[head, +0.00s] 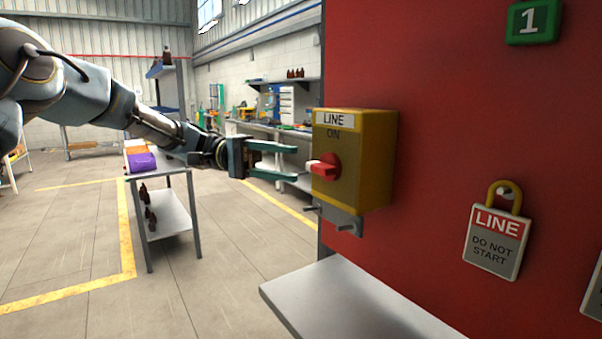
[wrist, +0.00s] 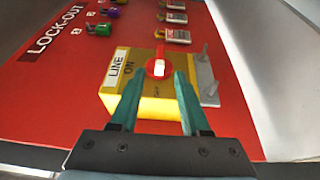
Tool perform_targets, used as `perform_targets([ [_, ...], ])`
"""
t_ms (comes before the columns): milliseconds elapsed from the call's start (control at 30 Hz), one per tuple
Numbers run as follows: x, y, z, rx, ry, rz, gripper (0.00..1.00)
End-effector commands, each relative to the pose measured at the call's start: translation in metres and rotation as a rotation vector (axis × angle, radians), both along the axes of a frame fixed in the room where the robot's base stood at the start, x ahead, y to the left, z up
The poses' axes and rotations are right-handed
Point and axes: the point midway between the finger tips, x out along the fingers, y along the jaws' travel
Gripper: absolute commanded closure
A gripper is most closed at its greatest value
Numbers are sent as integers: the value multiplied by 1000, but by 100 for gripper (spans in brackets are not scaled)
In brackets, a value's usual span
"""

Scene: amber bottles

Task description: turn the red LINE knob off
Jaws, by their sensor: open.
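The red LINE knob (head: 326,166) sits on the front of a yellow switch box (head: 368,160) fixed to a red panel. The box carries a LINE label with ON printed below it. The knob has a pale handle end. In the wrist view the knob (wrist: 158,68) lies just beyond and between the fingertips. My gripper (head: 296,162) is open, with two green fingers pointing at the knob from the left. The fingers look short of the knob or close around its handle; contact cannot be told.
A LINE DO NOT START tag with a padlock (head: 496,240) hangs right of the box. A grey shelf (head: 345,300) juts out below. Metal pegs on a bracket (head: 343,222) stick out under the box. A cart (head: 165,215) stands at left behind my arm.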

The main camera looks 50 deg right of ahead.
Motion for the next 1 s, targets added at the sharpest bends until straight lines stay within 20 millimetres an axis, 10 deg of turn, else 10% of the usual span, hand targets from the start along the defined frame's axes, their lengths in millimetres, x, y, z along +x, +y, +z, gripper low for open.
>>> perform_targets([
  [333, 54, 4, -2, -2, 0, 0, 54],
  [1000, 60, 5, -1, 0, -1, 0, 54],
])
